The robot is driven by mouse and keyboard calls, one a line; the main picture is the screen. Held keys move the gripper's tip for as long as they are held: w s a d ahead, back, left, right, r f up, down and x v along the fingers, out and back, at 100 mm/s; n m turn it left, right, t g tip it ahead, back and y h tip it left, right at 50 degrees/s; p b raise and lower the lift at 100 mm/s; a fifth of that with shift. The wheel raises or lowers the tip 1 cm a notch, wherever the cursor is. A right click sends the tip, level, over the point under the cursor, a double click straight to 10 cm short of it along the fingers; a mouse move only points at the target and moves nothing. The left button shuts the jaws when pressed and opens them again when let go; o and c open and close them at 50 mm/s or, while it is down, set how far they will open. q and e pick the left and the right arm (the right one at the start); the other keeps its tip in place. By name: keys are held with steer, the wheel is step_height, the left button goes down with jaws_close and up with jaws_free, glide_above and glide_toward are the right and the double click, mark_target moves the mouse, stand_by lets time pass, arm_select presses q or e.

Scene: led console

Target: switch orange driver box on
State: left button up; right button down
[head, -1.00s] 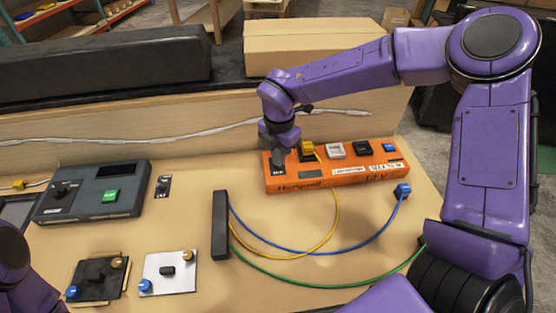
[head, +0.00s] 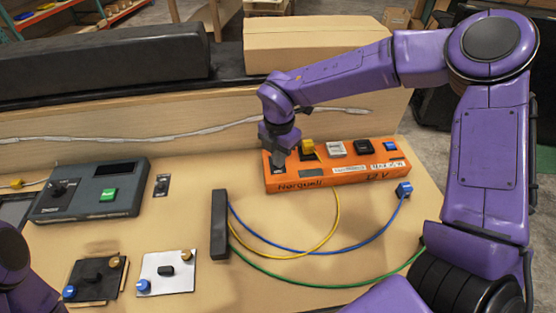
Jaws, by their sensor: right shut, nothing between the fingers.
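The orange driver box (head: 343,179) stands on the right part of the console, with a yellow plug, pale and dark blocks and a blue part along its top. My right gripper (head: 280,158) is shut and empty at the left end of the box's top. It covers most of the dark switch area (head: 278,170) there, so I cannot tell the switch's position or whether the fingers touch it. My left arm shows only as a purple part at the lower left edge; its gripper is out of view.
A dark grey unit with a green button (head: 108,195) stands at the left. A black bar (head: 219,224) with yellow, blue and green wires lies mid-table. Black (head: 90,283) and silver (head: 178,274) plates sit in front. A cardboard box (head: 310,43) is behind.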

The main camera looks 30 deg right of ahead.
steer(key=shift+f+b, duration=0.65)
steer(key=shift+f, duration=0.25)
steer(key=shift+w+d+r, duration=0.1)
steer(key=shift+w+d, duration=0.1)
steer(key=shift+w, duration=0.25)
steer(key=shift+w+d, duration=0.15)
steer(key=shift+w, duration=0.3)
step_height(320, 180, up, 7)
steer(key=p, duration=0.5)
steer(key=shift+s, duration=0.45)
